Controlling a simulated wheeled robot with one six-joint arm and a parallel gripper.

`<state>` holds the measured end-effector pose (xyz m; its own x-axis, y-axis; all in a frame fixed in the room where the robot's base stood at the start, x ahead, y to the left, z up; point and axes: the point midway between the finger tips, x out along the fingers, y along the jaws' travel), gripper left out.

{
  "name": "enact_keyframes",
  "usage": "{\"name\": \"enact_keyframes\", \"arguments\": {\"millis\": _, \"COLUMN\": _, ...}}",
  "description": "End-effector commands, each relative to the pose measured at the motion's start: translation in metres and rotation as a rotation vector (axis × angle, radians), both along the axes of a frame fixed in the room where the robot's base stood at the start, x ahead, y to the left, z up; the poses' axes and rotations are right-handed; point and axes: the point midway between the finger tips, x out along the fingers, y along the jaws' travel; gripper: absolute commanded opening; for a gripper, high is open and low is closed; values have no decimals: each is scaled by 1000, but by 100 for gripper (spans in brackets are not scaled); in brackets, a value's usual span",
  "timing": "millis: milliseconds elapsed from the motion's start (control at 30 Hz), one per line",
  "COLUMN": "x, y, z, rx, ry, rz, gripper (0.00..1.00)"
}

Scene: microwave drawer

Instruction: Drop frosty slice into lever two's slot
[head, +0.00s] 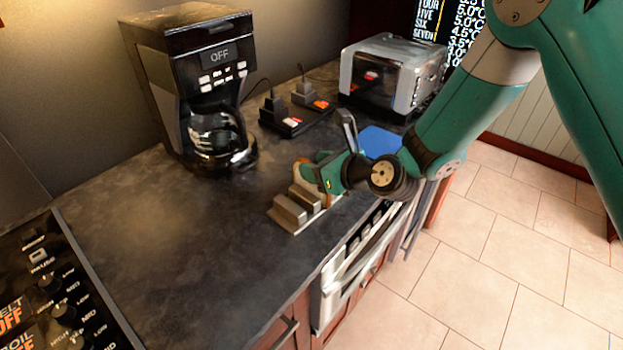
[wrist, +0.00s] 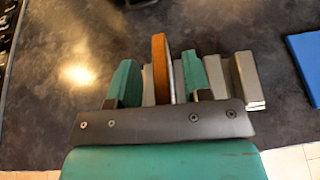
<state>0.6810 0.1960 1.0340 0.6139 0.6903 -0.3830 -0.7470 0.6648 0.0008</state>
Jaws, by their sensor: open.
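A brown-crusted bread slice (wrist: 160,68) stands on edge in a grey slotted rack (wrist: 244,78). My gripper (wrist: 160,80) is open, with one green finger on each side of the slice and a gap showing to the left finger. In the head view my gripper (head: 317,176) is low over the rack (head: 290,212), and it mostly hides the slice. A silver toaster (head: 372,78) stands at the back right of the counter, with its levers and slots too small to tell apart. Whether the slice is frosty cannot be told.
A coffee maker (head: 195,85) reading OFF stands at the back left. Black plugs with red-lit switches (head: 290,122) lie between it and the toaster. A blue board (head: 380,141) lies right of my gripper. A stove panel (head: 50,285) is at front left. The middle counter is clear.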

Motion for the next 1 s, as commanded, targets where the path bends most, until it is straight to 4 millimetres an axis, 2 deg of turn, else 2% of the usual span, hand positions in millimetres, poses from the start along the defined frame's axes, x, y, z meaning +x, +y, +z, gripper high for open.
{"name": "enact_keyframes", "arguments": {"millis": 100, "x": 0, "y": 0, "z": 0, "rx": 0, "ry": 0, "rz": 0, "gripper": 45}}
{"name": "enact_keyframes", "arguments": {"millis": 300, "x": 0, "y": 0, "z": 0, "rx": 0, "ry": 0, "rz": 0, "gripper": 0}}
{"name": "enact_keyframes", "arguments": {"millis": 733, "x": 0, "y": 0, "z": 6, "rx": 0, "ry": -4, "rz": 1, "gripper": 0}}
{"name": "enact_keyframes", "arguments": {"millis": 867, "x": 0, "y": 0, "z": 21, "rx": 1, "ry": -5, "rz": 2, "gripper": 0}}
{"name": "enact_keyframes", "arguments": {"millis": 1000, "x": 0, "y": 0, "z": 47, "rx": 2, "ry": -8, "rz": 2, "gripper": 0}}
